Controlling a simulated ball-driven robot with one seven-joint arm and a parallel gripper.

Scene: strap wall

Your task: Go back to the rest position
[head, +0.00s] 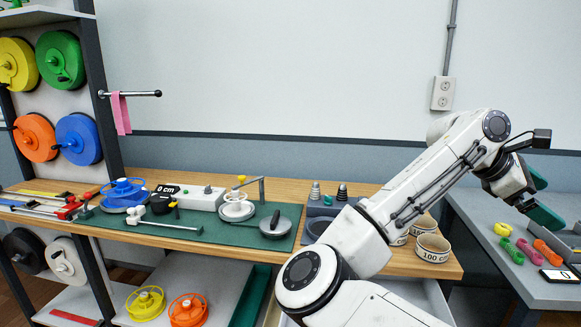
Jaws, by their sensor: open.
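My gripper (541,196) is at the right, at the end of my raised white arm. Its two dark green fingers are apart and nothing shows between them. It hangs in the air above or in front of the grey side table (489,207); the exact height is hard to tell. My arm hides part of the wooden bench (334,188) and the things at its right end.
Colored strap reels, including a blue one (79,139), hang on the left rack. Several colored handles, including an orange one (547,252), lie on the side table beneath my gripper.

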